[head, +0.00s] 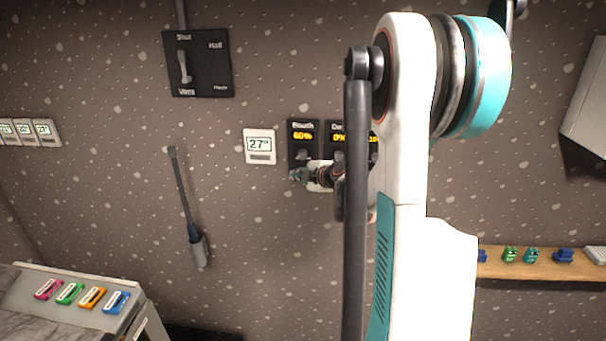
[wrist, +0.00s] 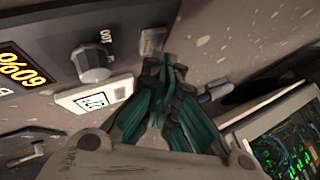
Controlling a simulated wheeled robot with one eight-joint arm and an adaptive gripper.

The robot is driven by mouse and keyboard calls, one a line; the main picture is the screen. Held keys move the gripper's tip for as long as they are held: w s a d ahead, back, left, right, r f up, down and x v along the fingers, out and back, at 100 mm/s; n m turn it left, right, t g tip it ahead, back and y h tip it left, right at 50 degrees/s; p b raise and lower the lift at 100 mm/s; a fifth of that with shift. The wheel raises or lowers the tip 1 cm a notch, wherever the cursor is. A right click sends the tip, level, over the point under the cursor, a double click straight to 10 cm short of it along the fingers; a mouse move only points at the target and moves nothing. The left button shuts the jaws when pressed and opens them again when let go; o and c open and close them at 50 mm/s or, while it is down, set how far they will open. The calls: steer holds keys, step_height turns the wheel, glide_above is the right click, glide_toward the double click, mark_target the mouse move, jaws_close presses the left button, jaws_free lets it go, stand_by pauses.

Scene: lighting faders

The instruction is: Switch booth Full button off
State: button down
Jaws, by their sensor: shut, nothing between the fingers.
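The Booth panel (head: 303,131) is black on the wall and reads 60% in yellow. In the wrist view the same panel (wrist: 50,22) fills the upper left, with a grey knob (wrist: 95,64) on it. A small pale square button (wrist: 152,41) sits at the panel's end; its label cannot be read, so I cannot tell that it is the Full button. My gripper (wrist: 166,66) is shut and empty, its tips right by this button; I cannot tell whether they touch. In the head view my gripper (head: 297,174) is at the Booth panel's lower edge.
A white 27° thermostat (head: 260,146) is left of the panel. A neighbouring panel (head: 338,128) reading 0% is to the right, partly hidden by my arm. A black Hall switch box (head: 198,63) is at upper left. A wooden shelf (head: 540,264) is at right.

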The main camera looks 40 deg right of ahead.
steer(key=shift+s+a, duration=0.1)
steer(key=shift+a, duration=0.05)
steer(key=s+a, duration=0.2)
steer(key=s+a+b, duration=0.1)
steer(key=a, duration=0.1)
steer(key=shift+s+a, duration=0.2)
steer(key=shift+s, duration=0.2)
stand_by(0.6)
